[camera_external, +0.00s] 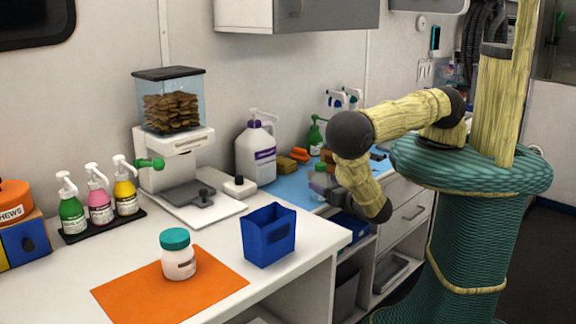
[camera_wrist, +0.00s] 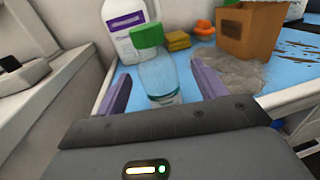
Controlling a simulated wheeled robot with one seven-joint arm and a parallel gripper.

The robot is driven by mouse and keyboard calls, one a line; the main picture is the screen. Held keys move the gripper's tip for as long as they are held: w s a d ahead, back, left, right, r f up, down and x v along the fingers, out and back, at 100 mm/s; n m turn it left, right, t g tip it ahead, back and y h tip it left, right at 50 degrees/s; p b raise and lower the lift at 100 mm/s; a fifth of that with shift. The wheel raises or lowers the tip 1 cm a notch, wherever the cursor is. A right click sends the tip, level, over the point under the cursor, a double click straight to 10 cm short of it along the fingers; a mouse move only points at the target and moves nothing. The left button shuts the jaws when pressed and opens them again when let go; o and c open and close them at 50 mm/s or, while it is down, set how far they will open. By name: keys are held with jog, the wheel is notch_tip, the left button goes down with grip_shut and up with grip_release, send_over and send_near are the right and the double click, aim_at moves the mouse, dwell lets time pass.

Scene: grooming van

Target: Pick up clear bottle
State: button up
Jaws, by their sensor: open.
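The clear bottle (camera_wrist: 158,78) has a green cap and stands upright on the blue mat in the wrist view. In the external view the clear bottle (camera_external: 319,181) shows small beside my gripper, partly hidden by it. My gripper (camera_wrist: 158,88) is open, with one purple finger on each side of the bottle. The bottle is between the fingers, and I cannot tell whether either finger touches it. In the external view my gripper (camera_external: 334,190) is low over the counter near the mat's front edge.
A large white jug (camera_external: 256,150) stands close behind the bottle. Yellow sponges (camera_wrist: 178,41), an orange item (camera_wrist: 204,28) and a brown box (camera_wrist: 250,35) sit on the blue mat (camera_wrist: 193,82). A blue bin (camera_external: 268,238) and a teal-lidded jar (camera_external: 178,258) stand nearer the front.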

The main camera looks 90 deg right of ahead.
aim_at(316, 180)
jog(key=x, duration=0.4)
jog(key=shift+w+d+f, duration=0.15)
jog(key=shift+w+d, duration=0.1)
jog(key=shift+w, duration=0.05)
jog(key=shift+c, duration=0.4)
jog(key=c, duration=1)
